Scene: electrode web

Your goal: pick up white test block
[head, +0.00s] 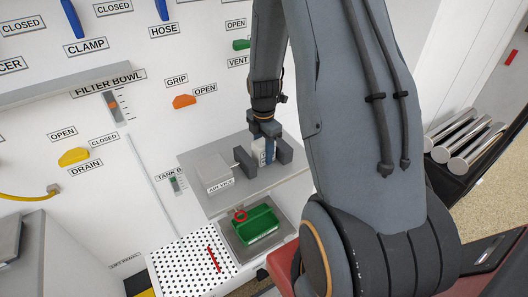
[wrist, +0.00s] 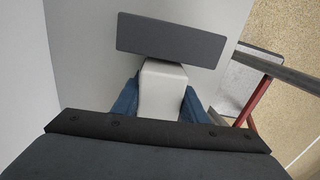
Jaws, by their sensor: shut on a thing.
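The white test block (head: 257,147) is between the two dark jaws of the air vice (head: 214,172) in the head view. In the wrist view the white block (wrist: 162,88) sits between my gripper's two blue fingers, with one dark vice jaw (wrist: 170,40) just beyond it. My gripper (head: 265,152) points down over the vice and is shut on the block. The block's lower part is hidden, so I cannot tell whether it touches the vice bed or the jaws.
The wall behind carries labelled handles, including an orange grip lever (head: 184,101). Metal cylinders (head: 465,145) lie at right.

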